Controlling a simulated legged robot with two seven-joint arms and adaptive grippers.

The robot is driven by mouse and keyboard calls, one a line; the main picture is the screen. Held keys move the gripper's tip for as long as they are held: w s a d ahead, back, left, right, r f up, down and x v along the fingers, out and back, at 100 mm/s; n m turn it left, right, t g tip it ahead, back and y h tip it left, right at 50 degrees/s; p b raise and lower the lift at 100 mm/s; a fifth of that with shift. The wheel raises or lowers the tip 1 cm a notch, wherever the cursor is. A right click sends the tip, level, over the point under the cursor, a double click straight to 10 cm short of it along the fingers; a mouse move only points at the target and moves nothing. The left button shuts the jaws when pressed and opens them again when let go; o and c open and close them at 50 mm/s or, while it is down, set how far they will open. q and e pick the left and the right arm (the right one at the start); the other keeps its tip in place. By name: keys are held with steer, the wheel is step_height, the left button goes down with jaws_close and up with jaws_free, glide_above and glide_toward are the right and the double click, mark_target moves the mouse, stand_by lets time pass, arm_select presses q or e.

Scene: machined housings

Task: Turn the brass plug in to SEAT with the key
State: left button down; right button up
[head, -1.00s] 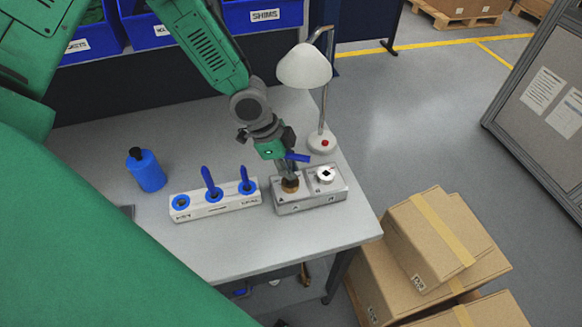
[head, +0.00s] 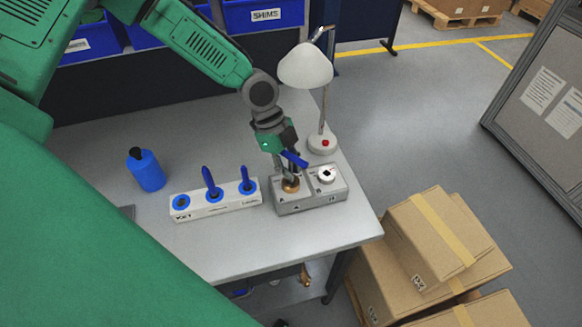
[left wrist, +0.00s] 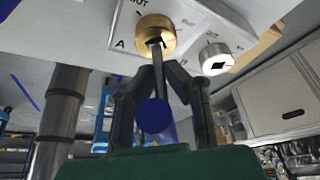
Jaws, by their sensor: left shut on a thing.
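The grey housing (head: 312,203) stands near the table's right edge. Its brass plug (head: 290,186) is at the left and a pale plug (head: 326,175) with a dark square socket at the right. My left gripper (head: 288,172) is above the brass plug, shut on the blue-handled key (head: 295,158). In the left wrist view the key (left wrist: 154,113) runs from between the fingers (left wrist: 158,80) to the dark slot of the brass plug (left wrist: 152,32). Its tip meets the slot; how deep it sits is hidden. "OUT" and "A" are printed beside this plug. My right gripper is not in view.
A white rack (head: 217,207) left of the housing holds two blue-handled keys and has one empty blue-ringed hole. A blue bottle (head: 146,170) stands farther left. A lamp (head: 320,140) stands close behind the housing. The table front is clear.

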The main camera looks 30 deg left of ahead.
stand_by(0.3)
arm_select(q)
steer(key=m+g, duration=0.1)
steer(key=m, duration=0.2)
steer(key=shift+f+b, duration=0.1)
steer(key=shift+b, duration=0.3)
steer(key=c, duration=1.5)
jaws_free()
steer(key=shift+c, duration=0.2)
